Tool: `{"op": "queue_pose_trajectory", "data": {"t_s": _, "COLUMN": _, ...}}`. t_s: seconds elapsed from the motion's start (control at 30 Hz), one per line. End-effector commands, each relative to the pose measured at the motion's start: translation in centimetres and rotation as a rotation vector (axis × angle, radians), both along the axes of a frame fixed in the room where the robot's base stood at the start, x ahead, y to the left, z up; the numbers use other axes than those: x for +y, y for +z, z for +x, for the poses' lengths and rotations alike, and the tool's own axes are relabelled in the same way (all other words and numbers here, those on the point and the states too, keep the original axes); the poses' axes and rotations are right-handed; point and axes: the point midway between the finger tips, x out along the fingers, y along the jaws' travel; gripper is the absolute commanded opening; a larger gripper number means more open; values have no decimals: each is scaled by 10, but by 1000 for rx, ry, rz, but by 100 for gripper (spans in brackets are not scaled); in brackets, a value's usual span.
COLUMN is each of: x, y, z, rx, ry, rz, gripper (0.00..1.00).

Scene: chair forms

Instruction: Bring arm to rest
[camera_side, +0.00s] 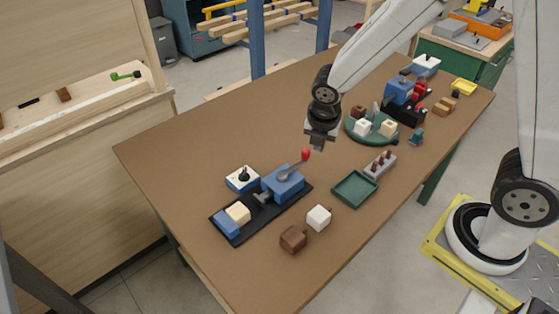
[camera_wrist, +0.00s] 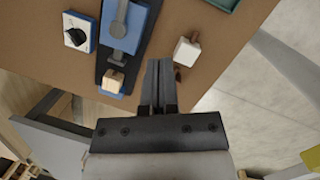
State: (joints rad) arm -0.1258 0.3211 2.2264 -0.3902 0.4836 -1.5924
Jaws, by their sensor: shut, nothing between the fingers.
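My gripper (camera_side: 319,144) hangs above the middle of the brown table (camera_side: 190,143), pointing down, apart from everything on it. In the wrist view my gripper (camera_wrist: 158,68) has its two fingers together with nothing between them. The blue clamp fixture with a red-knobbed lever (camera_side: 284,183) stands on a black base at the table's near left. A cream block (camera_side: 238,213) sits at that base's near end; it also shows in the wrist view (camera_wrist: 115,82).
A white block (camera_side: 318,217), a brown block (camera_side: 293,239), a green tray (camera_side: 354,189) and a grey peg holder (camera_side: 380,165) lie nearby. A round green turntable (camera_side: 361,135) with blocks and a second blue fixture (camera_side: 400,91) stand farther back. The table's left part is clear.

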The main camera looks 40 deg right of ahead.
Motion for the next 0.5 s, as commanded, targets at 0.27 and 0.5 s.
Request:
{"op": "queue_pose_trajectory", "data": {"t_s": 0.27, "x": -5, "y": 8, "z": -21, "rx": -72, "ry": -465, "rz": 123, "gripper": 0}}
{"op": "queue_pose_trajectory", "data": {"t_s": 0.5, "x": -8, "y": 13, "z": -41, "rx": -125, "ry": -900, "rz": 235, "gripper": 0}}
